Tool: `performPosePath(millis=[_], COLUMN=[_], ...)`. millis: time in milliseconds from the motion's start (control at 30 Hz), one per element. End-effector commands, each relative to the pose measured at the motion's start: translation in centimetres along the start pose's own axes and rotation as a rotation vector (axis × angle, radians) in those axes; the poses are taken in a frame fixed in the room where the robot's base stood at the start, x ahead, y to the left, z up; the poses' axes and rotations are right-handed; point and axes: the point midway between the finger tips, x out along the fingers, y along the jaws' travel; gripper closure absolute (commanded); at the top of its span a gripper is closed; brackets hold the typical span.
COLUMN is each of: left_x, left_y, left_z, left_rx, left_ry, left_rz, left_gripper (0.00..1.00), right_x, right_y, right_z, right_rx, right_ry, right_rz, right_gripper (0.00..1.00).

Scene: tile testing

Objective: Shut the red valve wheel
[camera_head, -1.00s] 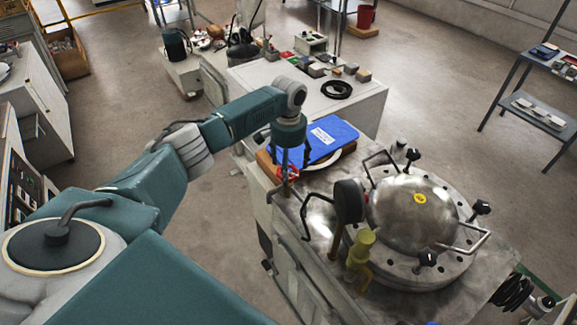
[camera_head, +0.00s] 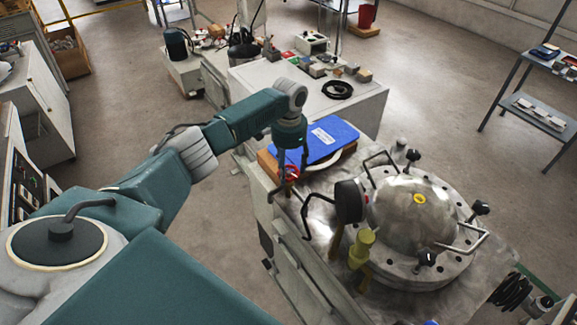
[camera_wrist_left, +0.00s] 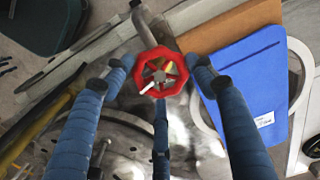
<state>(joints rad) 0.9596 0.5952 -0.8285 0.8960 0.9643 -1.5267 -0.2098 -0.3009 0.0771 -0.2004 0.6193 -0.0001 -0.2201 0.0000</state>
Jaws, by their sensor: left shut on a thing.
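The red valve wheel (camera_wrist_left: 148,86) is an octagonal handwheel with spokes, on a metal pipe beside the steel table. In the wrist view, the blue-grey fingers of my left gripper (camera_wrist_left: 160,76) stand around its rim, on the left, right and near sides. In the head view the wheel (camera_head: 291,174) shows small and partly covered below my left gripper (camera_head: 291,168), which points down and is shut on it. A pale pointer or stem end shows at the wheel's middle. My right gripper is not in view.
A blue folder (camera_head: 325,140) lies right beside the gripper, on a brown board. A domed steel vessel (camera_head: 400,206) with bolts and handles stands to the right. Floor is clear on the left.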

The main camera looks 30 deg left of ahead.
Motion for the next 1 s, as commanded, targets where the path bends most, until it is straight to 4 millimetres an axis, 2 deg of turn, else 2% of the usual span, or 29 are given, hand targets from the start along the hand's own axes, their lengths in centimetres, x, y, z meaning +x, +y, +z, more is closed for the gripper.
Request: performPosePath(millis=[33,1000], left_x=[-0.6,-0.6], left_y=[0.0,0.5], left_z=[-0.6,-0.7], left_rx=[0.043,0.968], left_ry=[0.018,0.021], left_rz=[-0.002,-0.010], left_gripper=[0.69,0.69], right_x=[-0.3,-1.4], right_y=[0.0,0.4], right_z=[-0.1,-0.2], right_rx=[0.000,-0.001], right_ry=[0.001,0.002], right_rz=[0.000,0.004], right_gripper=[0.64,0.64])
